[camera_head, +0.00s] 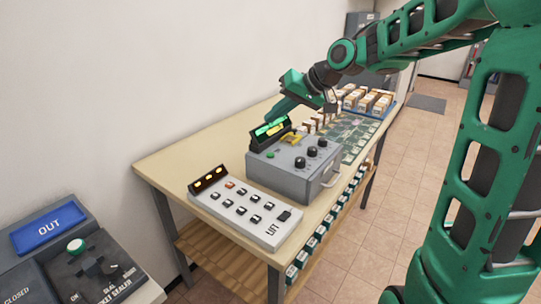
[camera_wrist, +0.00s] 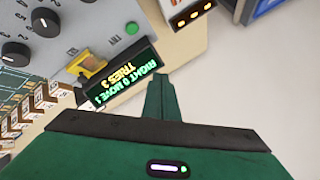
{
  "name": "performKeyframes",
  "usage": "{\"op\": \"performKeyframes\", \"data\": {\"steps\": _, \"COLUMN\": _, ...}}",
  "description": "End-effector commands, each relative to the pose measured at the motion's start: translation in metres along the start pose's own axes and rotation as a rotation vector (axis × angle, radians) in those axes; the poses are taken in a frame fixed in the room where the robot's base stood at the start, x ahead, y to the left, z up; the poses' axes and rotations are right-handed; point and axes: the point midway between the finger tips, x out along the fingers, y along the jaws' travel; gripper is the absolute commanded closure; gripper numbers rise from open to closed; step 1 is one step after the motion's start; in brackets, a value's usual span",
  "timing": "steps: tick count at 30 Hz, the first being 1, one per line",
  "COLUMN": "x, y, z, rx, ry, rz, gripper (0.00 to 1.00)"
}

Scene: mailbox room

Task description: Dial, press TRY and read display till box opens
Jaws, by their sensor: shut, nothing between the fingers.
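The grey box (camera_head: 285,178) stands on the table with three black dials (camera_head: 312,152) on its sloped top; dials also show in the wrist view (camera_wrist: 45,22). Its round green TRY button (camera_head: 270,155) also shows in the wrist view (camera_wrist: 132,27). A yellow part (camera_wrist: 88,66) sits beside the display. The black display (camera_wrist: 122,78) has green text, upside down in the wrist view: "RIGHT 0 MOVE", a last character I cannot read surely, and "TRIES 3". My gripper (camera_wrist: 161,78) is shut and empty, behind the display's edge; contact cannot be told. The box's handle (camera_head: 330,178) is at its front.
A pale keypad panel (camera_head: 262,232) with orange lights lies left of the box. Cards, small boxes and a tray (camera_head: 380,116) crowd the table's far end. Bare tabletop (camera_head: 175,160) lies along the wall.

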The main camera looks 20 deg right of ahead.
Motion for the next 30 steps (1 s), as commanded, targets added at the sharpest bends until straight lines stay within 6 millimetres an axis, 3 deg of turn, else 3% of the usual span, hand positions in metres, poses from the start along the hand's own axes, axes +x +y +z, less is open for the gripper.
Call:
{"op": "performKeyframes", "data": {"steps": 8, "x": 0.010, "y": 0.007, "z": 0.008, "rx": 0.002, "ry": -0.003, "rz": 0.001, "gripper": 1.00}}
{"op": "performKeyframes", "data": {"steps": 21, "x": 0.048, "y": 0.035, "z": 0.036, "rx": 0.002, "ry": -0.004, "rz": 0.001, "gripper": 1.00}}
{"op": "performKeyframes", "data": {"steps": 30, "x": 0.060, "y": 0.044, "z": 0.045, "rx": 0.000, "ry": -0.003, "rz": 0.001, "gripper": 1.00}}
